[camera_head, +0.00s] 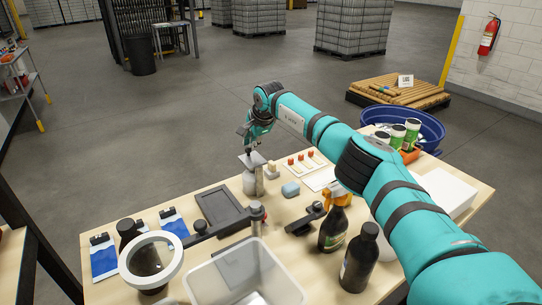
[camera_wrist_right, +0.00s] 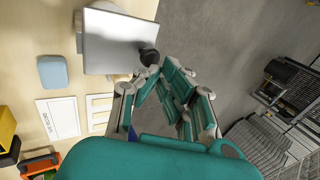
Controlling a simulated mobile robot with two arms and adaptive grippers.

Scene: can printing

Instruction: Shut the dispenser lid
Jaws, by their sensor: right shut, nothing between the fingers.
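The dispenser (camera_head: 250,183) is a small pale container standing near the far edge of the wooden table in the head view. Its lid (camera_wrist_right: 115,42) is a grey square plate with a dark knob (camera_wrist_right: 149,57) at one edge, seen from above in the right wrist view. My right gripper (camera_head: 247,148) is shut and empty, pointing down just above the lid. In the wrist view its fingertips (camera_wrist_right: 160,70) are close to the knob; contact is unclear. My left gripper is not in view.
A light blue block (camera_head: 291,189) and white cards with red-topped items (camera_head: 302,160) lie right of the dispenser. A dark tray (camera_head: 220,206), a ring lamp (camera_head: 151,259), a clear bin (camera_head: 245,275) and dark bottles (camera_head: 333,231) stand nearer. Open floor lies beyond the table.

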